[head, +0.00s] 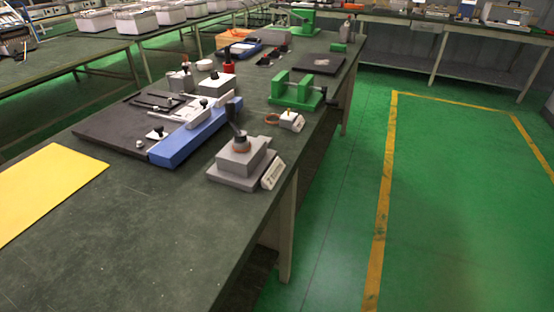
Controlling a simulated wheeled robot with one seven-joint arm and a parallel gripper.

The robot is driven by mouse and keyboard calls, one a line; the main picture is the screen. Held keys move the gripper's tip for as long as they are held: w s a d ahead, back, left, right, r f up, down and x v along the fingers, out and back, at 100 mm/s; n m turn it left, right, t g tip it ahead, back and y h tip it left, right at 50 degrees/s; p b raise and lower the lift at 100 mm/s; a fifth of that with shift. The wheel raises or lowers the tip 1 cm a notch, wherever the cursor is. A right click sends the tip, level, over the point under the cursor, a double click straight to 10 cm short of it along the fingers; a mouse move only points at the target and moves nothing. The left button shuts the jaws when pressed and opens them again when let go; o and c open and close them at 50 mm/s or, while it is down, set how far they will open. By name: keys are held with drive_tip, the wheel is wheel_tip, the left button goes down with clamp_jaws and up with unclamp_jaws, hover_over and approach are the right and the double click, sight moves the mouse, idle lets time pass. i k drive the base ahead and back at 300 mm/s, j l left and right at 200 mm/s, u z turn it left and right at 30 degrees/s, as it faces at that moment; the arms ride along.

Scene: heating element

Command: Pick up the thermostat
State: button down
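I cannot tell for sure which thing is the thermostat. A small white block with an orange-brown top (291,121) lies near the right edge of the dark green workbench (130,240), beside a brown ring (272,120). A small white box with dark and red parts (217,81) stands further left, near the middle of the bench. My gripper is not in view.
A grey stepped fixture with a dark lever (240,162) stands near the bench's right edge. A blue-edged black fixture (180,146) is left of it, a green vise (298,90) behind. A yellow sheet (45,188) lies front left. The front bench and green floor (450,190) are clear.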

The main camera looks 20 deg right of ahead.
sight(289, 120)
drive_tip(key=i+l+z, duration=0.3)
drive_tip(key=i+l, duration=0.7)
